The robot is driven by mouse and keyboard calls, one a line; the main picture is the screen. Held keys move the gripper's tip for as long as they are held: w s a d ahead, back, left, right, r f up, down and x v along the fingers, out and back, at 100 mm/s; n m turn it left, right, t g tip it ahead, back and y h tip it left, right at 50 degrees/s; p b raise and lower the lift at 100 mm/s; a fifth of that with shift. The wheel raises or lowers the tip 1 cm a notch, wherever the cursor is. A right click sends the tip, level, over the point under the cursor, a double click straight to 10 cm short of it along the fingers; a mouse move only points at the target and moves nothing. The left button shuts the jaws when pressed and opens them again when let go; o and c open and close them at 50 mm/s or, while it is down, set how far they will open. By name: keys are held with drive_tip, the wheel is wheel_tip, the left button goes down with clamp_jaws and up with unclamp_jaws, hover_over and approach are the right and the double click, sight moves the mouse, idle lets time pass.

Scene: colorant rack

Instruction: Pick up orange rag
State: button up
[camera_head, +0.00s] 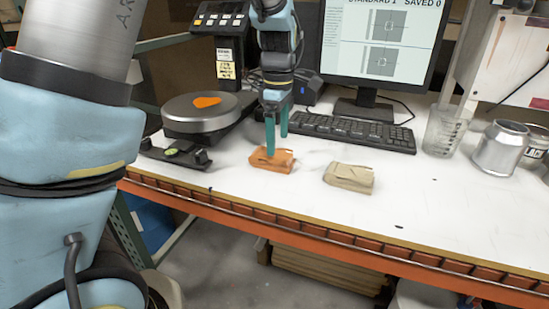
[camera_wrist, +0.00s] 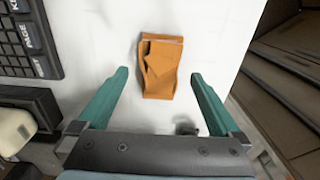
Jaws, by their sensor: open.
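The orange rag (camera_head: 271,160) lies folded on the white tabletop near the front edge. In the wrist view the orange rag (camera_wrist: 160,67) lies ahead of and between the fingers, flat on the white surface. My gripper (camera_head: 277,144) points down at the rag, its teal fingers in front of or just over it. In the wrist view my gripper (camera_wrist: 158,88) is open with nothing between its fingertips. I cannot tell the exact height of the fingertips above the rag.
A beige folded rag (camera_head: 349,178) lies to the right. A round scale (camera_head: 202,114) with an orange piece on it stands left, behind a small black device (camera_head: 176,152). A keyboard (camera_head: 347,131), monitor (camera_head: 378,45), clear beaker (camera_head: 445,132) and metal can (camera_head: 500,148) stand behind and right.

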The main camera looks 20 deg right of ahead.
drive_tip(key=shift+w+a+f+p, duration=0.15)
drive_tip(key=shift+f+p, duration=0.65)
drive_tip(key=shift+f, duration=1.9)
drive_tip(key=c, duration=1.2)
wheel_tip(320, 180, up, 10)
drive_tip(key=shift+r+b, duration=0.1)
drive_tip(key=shift+b, duration=0.8)
drive_tip(key=shift+c, duration=0.2)
drive_tip(key=o, duration=0.7)
drive_tip(key=c, duration=0.5)
